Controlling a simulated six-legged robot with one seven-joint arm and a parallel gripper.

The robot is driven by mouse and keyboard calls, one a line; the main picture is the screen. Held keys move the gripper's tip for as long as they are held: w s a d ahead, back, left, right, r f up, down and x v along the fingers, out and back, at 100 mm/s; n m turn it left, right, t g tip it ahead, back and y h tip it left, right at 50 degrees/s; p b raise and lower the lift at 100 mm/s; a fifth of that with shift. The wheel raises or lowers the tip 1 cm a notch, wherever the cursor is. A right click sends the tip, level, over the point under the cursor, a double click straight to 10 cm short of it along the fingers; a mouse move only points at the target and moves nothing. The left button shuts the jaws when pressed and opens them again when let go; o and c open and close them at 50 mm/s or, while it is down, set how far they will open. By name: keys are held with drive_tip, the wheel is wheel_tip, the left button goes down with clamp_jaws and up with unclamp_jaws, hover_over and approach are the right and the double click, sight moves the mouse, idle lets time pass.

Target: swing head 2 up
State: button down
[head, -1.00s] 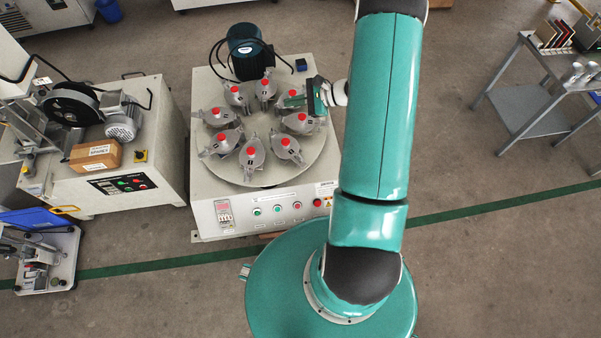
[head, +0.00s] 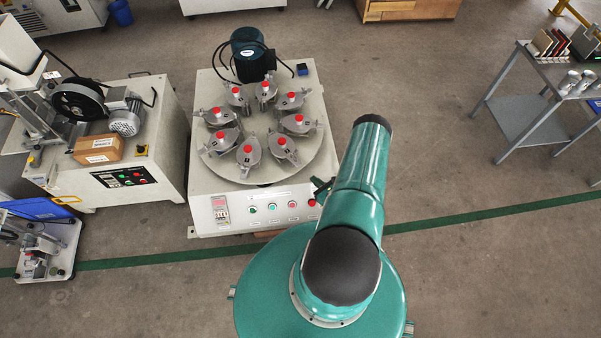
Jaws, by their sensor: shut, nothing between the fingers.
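The tile testing machine (head: 205,160) carries a round turntable (head: 310,165) with several grey heads, each topped by a red knob. One head (head: 248,157) is at the front of the ring, and another (head: 283,150) is just right of it. Their dark marks are too small to read, so I cannot tell which is head 2. All the heads appear to lie down on the turntable. My gripper (head: 322,188) shows only in part, beside my arm, over the machine's front right corner. It is shut and empty, apart from the heads.
A blue-green motor (head: 250,52) with black cables stands at the machine's back. The front panel has buttons (head: 272,207). Another machine with a cardboard box (head: 98,150) stands close on the left. A grey metal table (head: 525,115) stands far right, with open floor between.

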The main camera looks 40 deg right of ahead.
drive_tip(key=x, duration=1)
drive_tip(key=shift+d, duration=0.15)
drive_tip(key=shift+d+r, duration=0.1)
drive_tip(key=shift+r, duration=0.1)
